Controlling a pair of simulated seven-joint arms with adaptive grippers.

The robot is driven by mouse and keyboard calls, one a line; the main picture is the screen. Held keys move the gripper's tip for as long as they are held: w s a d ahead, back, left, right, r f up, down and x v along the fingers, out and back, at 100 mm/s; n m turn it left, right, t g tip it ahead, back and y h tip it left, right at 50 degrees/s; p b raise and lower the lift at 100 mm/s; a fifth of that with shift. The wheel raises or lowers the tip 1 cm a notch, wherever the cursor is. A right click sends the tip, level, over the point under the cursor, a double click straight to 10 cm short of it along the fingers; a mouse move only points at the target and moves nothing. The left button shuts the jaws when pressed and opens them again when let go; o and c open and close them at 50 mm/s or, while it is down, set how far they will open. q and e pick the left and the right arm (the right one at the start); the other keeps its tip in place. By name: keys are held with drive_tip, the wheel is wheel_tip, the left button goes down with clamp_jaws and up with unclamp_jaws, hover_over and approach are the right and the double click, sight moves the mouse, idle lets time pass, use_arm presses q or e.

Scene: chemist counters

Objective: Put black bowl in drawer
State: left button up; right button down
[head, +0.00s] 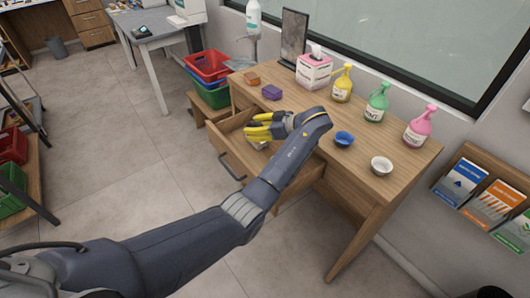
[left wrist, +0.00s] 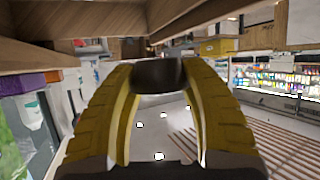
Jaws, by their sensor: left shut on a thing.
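My left gripper (head: 252,125) reaches from the left over the desk's open drawer (head: 226,143), its yellow fingers pointing left. In the left wrist view, the gripper (left wrist: 158,82) is shut on a black bowl (left wrist: 158,72), which sits between the two fingertips.
Red and green baskets (head: 208,68) stand left of the desk. The floor in front is clear.

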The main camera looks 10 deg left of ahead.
use_arm(q)
drive_tip(key=f, duration=0.2)
drive_tip(key=shift+s+f, duration=0.25)
drive_tip(key=shift+f, duration=2.7)
drive_tip(key=shift+f, duration=0.55)
drive_tip(key=o, duration=1.1)
drive_tip(key=shift+r, duration=0.55)
drive_tip(key=shift+v, duration=2.85)
drive_tip(key=shift+w, duration=0.1)
